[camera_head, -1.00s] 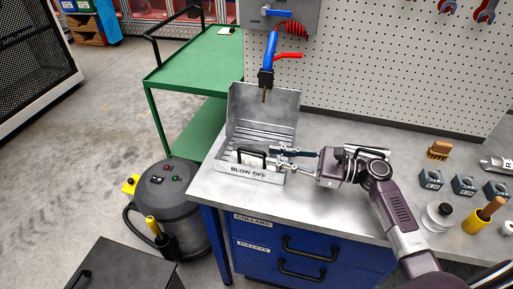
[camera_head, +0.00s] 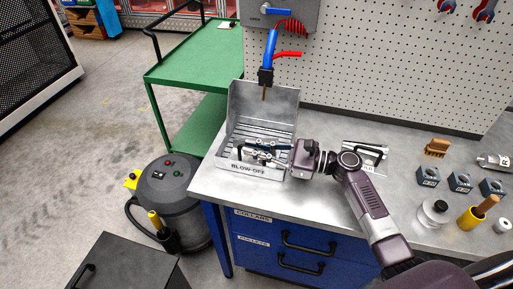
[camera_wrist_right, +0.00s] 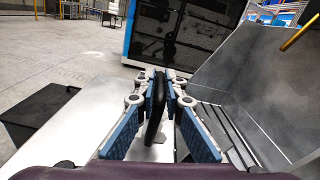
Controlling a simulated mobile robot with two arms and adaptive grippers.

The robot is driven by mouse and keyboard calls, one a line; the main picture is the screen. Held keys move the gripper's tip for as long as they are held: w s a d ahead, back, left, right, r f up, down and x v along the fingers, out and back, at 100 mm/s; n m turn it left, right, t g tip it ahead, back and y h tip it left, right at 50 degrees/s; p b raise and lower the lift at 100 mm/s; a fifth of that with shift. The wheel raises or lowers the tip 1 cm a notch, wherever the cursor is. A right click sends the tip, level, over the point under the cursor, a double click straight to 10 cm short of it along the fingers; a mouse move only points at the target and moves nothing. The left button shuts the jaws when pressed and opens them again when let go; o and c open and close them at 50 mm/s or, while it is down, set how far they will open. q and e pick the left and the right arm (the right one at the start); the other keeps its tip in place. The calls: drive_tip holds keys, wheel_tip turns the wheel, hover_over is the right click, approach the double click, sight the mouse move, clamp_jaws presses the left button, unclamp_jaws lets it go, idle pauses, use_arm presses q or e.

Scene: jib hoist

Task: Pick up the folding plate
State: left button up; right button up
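A small pale plate with a black loop handle, seemingly the folding plate (camera_head: 239,154), stands in the front of the grey BLOW OFF tray (camera_head: 262,97). My right gripper (camera_head: 250,150) reaches into the tray from the right and largely hides the plate. In the right wrist view, the black handle (camera_wrist_right: 153,115) stands upright between the two blue-padded fingers of the right gripper (camera_wrist_right: 160,90). The fingers look open, with a gap beside the handle. My left gripper is not in view.
Another metal piece with a black handle (camera_head: 366,156) lies on the bench (camera_head: 320,198), right of the tray. A blow gun (camera_head: 266,77) hangs above the tray. Blocks, a brush (camera_head: 437,147) and a yellow-handled tool (camera_head: 480,213) stand at the right. A green cart (camera_head: 195,58) is behind left.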

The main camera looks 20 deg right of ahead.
clamp_jaws()
drive_tip(key=shift+r, duration=0.1)
drive_tip(key=shift+r, duration=0.65)
wheel_tip(320, 180, up, 18)
drive_tip(key=w+f, duration=0.1)
drive_tip(key=f, duration=0.3)
drive_tip(key=w+d+f+b, duration=0.1)
drive_tip(key=f, duration=0.3)
drive_tip(key=w+d+f, duration=0.1)
drive_tip(key=w+f, duration=0.1)
drive_tip(key=f, duration=0.2)
drive_tip(key=shift+d, duration=0.25)
drive_tip(key=shift+f+b, duration=2.2)
drive_tip(key=shift+b, duration=0.05)
drive_tip(key=shift+f+b, duration=0.5)
drive_tip(key=shift+f, duration=0.35)
